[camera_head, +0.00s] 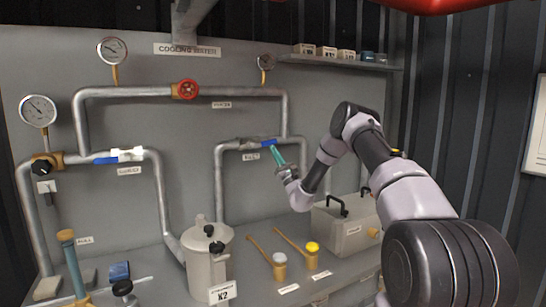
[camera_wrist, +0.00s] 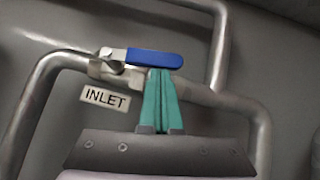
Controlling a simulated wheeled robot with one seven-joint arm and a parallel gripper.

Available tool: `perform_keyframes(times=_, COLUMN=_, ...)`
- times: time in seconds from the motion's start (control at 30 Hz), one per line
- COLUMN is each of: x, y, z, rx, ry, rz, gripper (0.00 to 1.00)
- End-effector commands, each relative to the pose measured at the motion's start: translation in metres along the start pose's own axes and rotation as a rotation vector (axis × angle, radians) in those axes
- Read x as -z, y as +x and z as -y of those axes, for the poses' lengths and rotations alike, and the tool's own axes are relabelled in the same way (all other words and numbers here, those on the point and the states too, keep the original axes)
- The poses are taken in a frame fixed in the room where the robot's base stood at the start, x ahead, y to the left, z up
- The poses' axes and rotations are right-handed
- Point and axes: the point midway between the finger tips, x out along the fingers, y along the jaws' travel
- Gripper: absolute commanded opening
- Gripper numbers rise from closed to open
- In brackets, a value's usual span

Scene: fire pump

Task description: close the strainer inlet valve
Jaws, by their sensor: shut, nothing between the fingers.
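The inlet valve has a blue lever handle (camera_wrist: 154,58), which also shows in the head view (camera_head: 269,142). The handle points right from the valve body (camera_wrist: 112,66), roughly along the pipe. An "INLET" label (camera_wrist: 105,98) hangs below the valve. My gripper (camera_wrist: 159,73) has its teal fingers pressed together with nothing between them. The fingertips are right at the lower edge of the blue handle, near its free end; I cannot tell if they touch. In the head view my gripper (camera_head: 273,149) reaches the handle from the lower right.
A second blue-handled valve (camera_head: 118,156) sits on the left pipe, and a red handwheel (camera_head: 186,89) on the top pipe. A shelf (camera_head: 340,62) holds small boxes.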

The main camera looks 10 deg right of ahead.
Motion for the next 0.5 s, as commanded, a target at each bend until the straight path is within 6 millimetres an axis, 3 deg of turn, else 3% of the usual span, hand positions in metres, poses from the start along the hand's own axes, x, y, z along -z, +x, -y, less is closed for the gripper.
perform_keyframes(times=0.5, x=-0.028, y=0.027, z=0.012, rx=-0.330, ry=-0.334, rz=0.003, gripper=0.00)
